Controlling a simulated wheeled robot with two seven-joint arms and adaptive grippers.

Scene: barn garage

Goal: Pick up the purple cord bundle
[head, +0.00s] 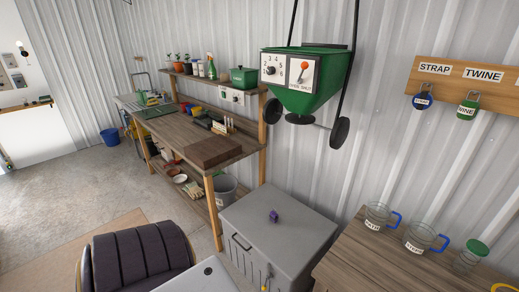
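The purple cord bundle (273,215) is a small purple lump lying on top of the grey cabinet (300,238). It sits near the middle of the cabinet top, with bare surface around it. It is too small to make out single cords. Neither of my grippers shows in the head view.
A green hopper (305,80) with dark wheels hangs above and behind the cabinet. A wooden table (362,270) with glass jars (420,236) stands at right. A workbench (176,132) runs back at left. A dark padded seat (140,255) is at front left.

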